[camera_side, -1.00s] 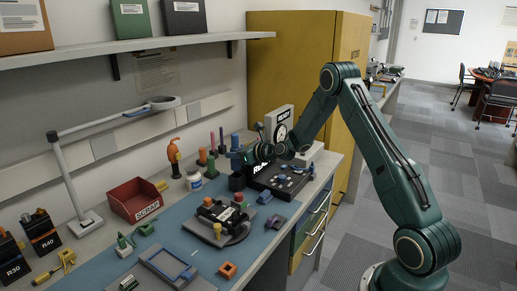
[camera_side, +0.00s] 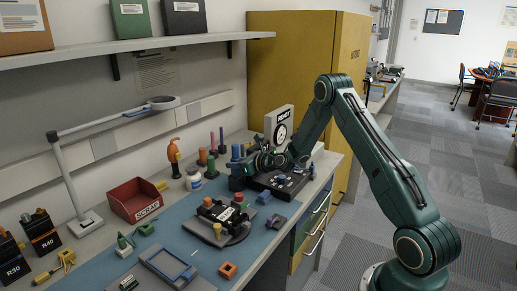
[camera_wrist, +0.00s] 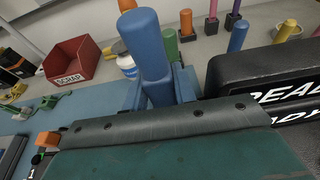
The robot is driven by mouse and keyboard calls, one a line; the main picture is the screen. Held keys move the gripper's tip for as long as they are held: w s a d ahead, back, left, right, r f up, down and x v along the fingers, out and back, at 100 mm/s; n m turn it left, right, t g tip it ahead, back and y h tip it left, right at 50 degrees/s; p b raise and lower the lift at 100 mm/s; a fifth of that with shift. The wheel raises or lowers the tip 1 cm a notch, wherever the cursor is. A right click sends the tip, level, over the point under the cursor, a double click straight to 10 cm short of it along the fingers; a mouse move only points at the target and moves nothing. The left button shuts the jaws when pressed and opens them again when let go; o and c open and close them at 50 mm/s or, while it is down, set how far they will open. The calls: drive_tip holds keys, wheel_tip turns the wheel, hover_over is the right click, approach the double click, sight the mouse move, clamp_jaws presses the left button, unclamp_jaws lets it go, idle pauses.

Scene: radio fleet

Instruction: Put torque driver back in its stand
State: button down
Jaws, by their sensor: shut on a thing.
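The torque driver, a blue cylinder with a thicker upper part, stands nearly upright in the middle of the wrist view (camera_wrist: 150,45). Its top also shows above my gripper in the side view (camera_side: 236,151). My gripper (camera_side: 241,167) is shut on it, low on the handle. The driver's lower end is hidden by my gripper. A dark blue block (camera_side: 237,183), apparently the stand, sits on the bench directly below my gripper. I cannot tell whether the driver's tip is inside it.
A black unit with white lettering (camera_wrist: 262,85) is close on the right. Coloured upright pieces, including a green one (camera_side: 211,166), stand behind. A white jar (camera_side: 193,180) and red scrap bin (camera_side: 138,200) are left. A black fixture (camera_side: 222,214) sits in front on the blue mat.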

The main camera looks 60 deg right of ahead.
drive_tip(key=shift+f, duration=0.1)
drive_tip(key=c, duration=1.4)
unclamp_jaws()
drive_tip(key=v, duration=1.2)
